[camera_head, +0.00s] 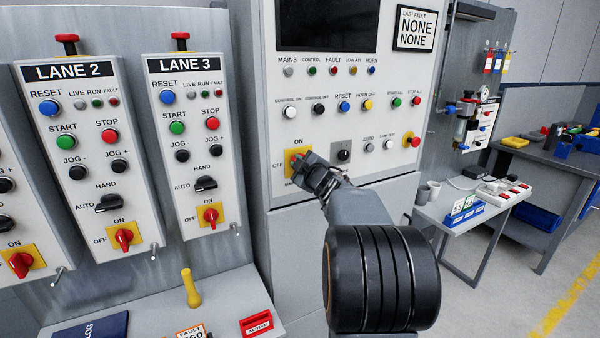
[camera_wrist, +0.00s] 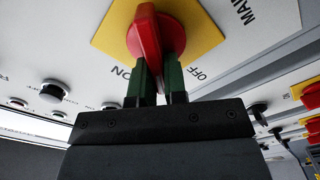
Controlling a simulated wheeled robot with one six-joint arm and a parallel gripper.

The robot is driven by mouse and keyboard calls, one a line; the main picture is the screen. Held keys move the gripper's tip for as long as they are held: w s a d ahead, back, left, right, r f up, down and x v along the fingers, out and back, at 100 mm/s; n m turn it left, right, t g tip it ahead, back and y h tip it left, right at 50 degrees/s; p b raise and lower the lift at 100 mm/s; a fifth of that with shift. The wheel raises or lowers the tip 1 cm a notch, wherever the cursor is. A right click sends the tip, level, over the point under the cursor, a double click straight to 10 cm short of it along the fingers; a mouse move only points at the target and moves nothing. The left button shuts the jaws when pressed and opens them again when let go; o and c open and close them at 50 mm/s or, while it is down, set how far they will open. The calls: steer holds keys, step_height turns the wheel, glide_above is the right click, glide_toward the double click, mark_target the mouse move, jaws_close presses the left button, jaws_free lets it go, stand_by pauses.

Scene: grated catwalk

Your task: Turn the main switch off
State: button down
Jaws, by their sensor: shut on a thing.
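The main switch is a red rotary handle (camera_head: 296,159) on a yellow plate (camera_head: 289,169), low on the light grey main cabinet. ON is printed above it and OFF to its left. My gripper (camera_head: 304,161) covers its right side in the head view. In the wrist view, the red handle (camera_wrist: 147,35) stands between the two green fingers of my gripper (camera_wrist: 160,66), which are shut on it. There the handle's lower end lies between the ON and OFF labels, so it looks turned partway. The exact angle is partly hidden by the fingers.
Lane 2 (camera_head: 88,155) and Lane 3 (camera_head: 192,140) panels with their own red-and-yellow switches stand at left. A small table (camera_head: 455,212) and a workbench (camera_head: 548,160) stand at right.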

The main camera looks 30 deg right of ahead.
steer(key=n+b, duration=0.1)
steer(key=n, duration=0.1)
steer(key=f+n+b, duration=0.1)
steer(key=shift+a+n+b, duration=0.15)
steer(key=shift+n+b, duration=0.25)
steer(key=shift+f+n+b, duration=0.1)
steer(key=shift+n+b, duration=1.1)
steer(key=shift+n, duration=0.5)
steer(key=c, duration=1.2)
jaws_free()
steer(key=shift+o, duration=0.2)
steer(key=s+a, duration=0.2)
steer(key=s, duration=1.1)
steer(key=shift+s, duration=0.35)
